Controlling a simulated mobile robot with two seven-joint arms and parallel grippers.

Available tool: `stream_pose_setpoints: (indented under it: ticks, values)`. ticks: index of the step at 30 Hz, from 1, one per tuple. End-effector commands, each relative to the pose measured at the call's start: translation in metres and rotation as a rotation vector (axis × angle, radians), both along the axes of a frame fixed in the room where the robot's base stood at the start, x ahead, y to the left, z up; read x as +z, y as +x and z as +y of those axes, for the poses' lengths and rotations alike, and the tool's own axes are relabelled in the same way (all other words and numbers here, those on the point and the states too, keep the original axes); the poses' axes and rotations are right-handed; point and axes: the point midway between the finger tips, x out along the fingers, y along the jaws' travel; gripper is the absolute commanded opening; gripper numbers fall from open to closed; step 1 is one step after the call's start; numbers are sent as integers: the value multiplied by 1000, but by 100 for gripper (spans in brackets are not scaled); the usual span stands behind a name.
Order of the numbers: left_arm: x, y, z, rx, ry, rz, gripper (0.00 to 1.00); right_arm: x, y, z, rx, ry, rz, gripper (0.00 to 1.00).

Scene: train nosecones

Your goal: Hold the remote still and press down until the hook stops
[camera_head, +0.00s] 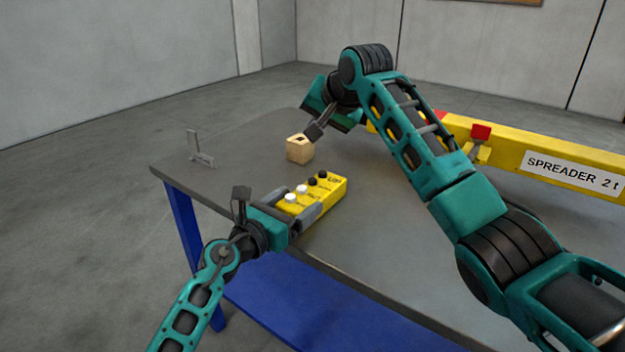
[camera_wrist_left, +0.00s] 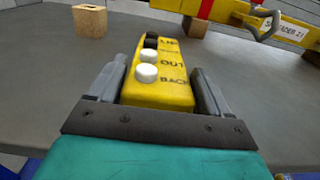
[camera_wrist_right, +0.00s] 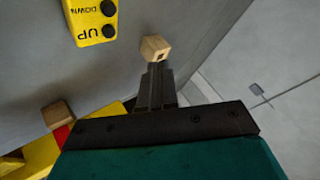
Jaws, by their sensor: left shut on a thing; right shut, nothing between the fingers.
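The yellow remote (camera_head: 328,195) lies on the grey table with black and white buttons on top. In the left wrist view the remote (camera_wrist_left: 165,92) shows the labels UP, OUT and BACK; the right wrist view shows its UP and DOWN end (camera_wrist_right: 92,20). My left gripper (camera_head: 305,208) is shut on the remote, a finger on each side. My right gripper (camera_head: 311,133) is shut and empty, its tips close to a wooden block (camera_head: 299,152) beyond the remote; whether they touch is unclear. A grey hook (camera_wrist_left: 265,25) shows at the yellow beam in the left wrist view.
The yellow spreader beam (camera_head: 540,160) lies along the table's far right side, with a red part (camera_head: 481,131) on it. A wooden block (camera_wrist_left: 197,27) is under it. A small grey bracket (camera_head: 201,158) stands near the table's left corner. The table (camera_head: 370,235) is bare right of the remote.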

Motion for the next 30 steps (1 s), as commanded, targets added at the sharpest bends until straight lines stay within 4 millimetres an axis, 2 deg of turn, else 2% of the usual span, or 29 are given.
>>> stream_pose_setpoints:
  ticks: [14, 19, 30]
  values:
    - [-1, 0, 0, 0, 1, 1, 31, -1, 2, 0, -8, 18, 10, 0]
    - [-1, 0, 0, 0, 1, 1, 31, -16, 2, -1, -7, 16, 11, 0]
    - [0, 0, 0, 0, 1, 1, 31, -67, 2, 0, -7, 17, 11, 0]
